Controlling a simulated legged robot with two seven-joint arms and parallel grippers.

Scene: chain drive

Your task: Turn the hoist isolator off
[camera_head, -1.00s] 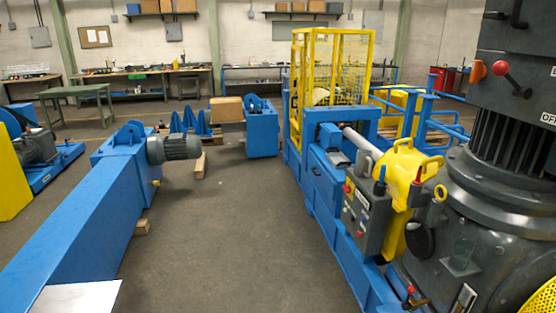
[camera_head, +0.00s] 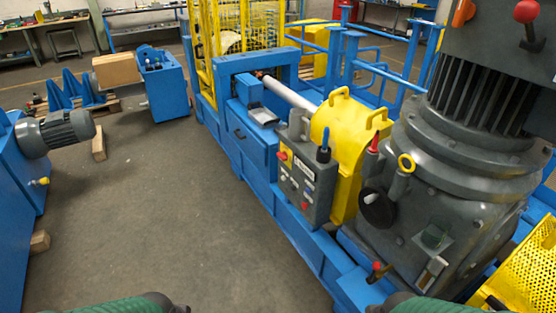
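A grey control box (camera_head: 308,180) stands on the blue frame at the centre of the view. Its front carries a red rotary handle (camera_head: 283,156) on a yellow plate and several small buttons and labels. On the dark grey machine at the upper right are an orange knob (camera_head: 463,12) and a lever with a red ball (camera_head: 526,11). I cannot tell which of these is the hoist isolator; no label is readable. Two green parts of my arms show at the bottom edge, below and apart from the box. Neither gripper's fingers are visible.
A yellow guard (camera_head: 338,135) with handles and a shaft (camera_head: 288,95) sit behind the box. Blue-handled (camera_head: 323,148) and red-handled (camera_head: 373,143) levers stand near it. A motor (camera_head: 66,130) on a blue beam is at left. The grey floor (camera_head: 150,210) between is clear.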

